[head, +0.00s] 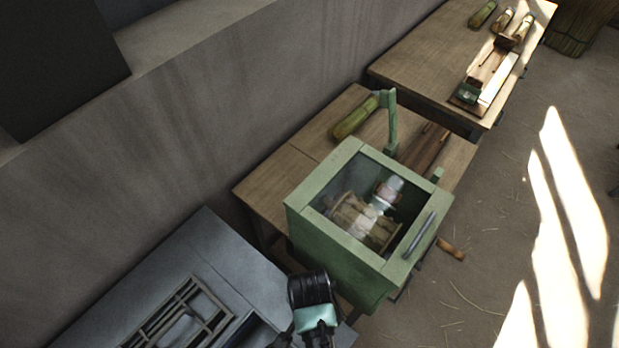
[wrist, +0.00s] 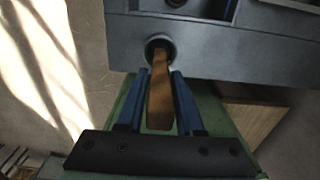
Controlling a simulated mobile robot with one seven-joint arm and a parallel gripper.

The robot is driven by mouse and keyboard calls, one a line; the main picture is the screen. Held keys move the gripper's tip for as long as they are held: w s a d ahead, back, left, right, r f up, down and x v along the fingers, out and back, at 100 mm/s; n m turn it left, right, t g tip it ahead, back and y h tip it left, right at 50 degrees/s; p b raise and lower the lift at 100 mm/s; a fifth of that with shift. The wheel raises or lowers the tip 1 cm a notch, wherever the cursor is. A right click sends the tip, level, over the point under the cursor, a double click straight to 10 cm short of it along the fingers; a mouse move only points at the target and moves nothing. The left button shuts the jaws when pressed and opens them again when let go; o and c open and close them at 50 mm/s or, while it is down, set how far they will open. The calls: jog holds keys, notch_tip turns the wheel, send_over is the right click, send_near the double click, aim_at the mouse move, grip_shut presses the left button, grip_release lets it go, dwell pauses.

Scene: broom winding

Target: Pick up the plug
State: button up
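The plug (wrist: 160,95) is a brown, tapered wooden peg in the wrist view. Its far end meets a round dark socket (wrist: 160,46) on the edge of a grey surface, and its wider end points toward me. My gripper (wrist: 160,74) has its two blue fingers on either side of the plug. Narrow gaps seem to show between the fingers and the wood, so it looks open around it. In the head view, my dark and teal wrist is at the bottom, beside the grey bench (head: 215,255); the plug cannot be made out there.
A green box with a glass top (head: 305,215) stands close to my wrist on a wooden table (head: 270,185). A short brown wooden piece (head: 451,249) shows at its right. A second table (head: 425,50) is farther back. Floor on the right is open.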

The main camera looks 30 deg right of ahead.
grip_shut()
dwell(1.1)
